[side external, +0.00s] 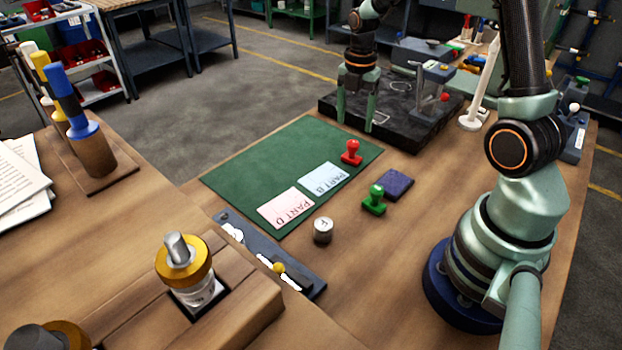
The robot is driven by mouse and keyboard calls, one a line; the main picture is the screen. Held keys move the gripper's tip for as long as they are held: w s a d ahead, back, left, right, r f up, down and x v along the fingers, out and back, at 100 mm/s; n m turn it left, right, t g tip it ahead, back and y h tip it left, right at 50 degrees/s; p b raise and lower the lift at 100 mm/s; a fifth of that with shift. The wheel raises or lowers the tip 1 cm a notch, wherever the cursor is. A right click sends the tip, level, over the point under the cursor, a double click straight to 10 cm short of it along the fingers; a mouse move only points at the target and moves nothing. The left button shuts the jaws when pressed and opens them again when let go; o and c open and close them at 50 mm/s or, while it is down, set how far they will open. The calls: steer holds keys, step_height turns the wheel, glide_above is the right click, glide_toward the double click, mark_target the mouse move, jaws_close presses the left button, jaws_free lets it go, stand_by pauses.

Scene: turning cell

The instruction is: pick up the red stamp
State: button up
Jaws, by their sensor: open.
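The red stamp (351,153) stands upright on the green mat (250,171), near the mat's right edge. It is beside the blue "PART B" card (324,178). My gripper (369,118) is open, its two green fingers pointing down. It is empty and appears behind and to the right of the red stamp, over or near the black plate. Its exact height is hard to tell.
A green stamp (374,201) and a dark blue pad (395,184) lie right of the mat. A small metal cylinder (323,230) stands in front. The black plate (400,121) carries a grey fixture (432,85). A pink card (287,207) lies on the mat.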

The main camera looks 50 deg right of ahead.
mark_target(353, 141)
step_height(353, 141, down, 8)
steer(key=shift+s+a+f, duration=0.1)
steer(key=shift+s+f, duration=0.05)
steer(key=shift+f, duration=0.05)
stand_by(0.3)
jaws_close()
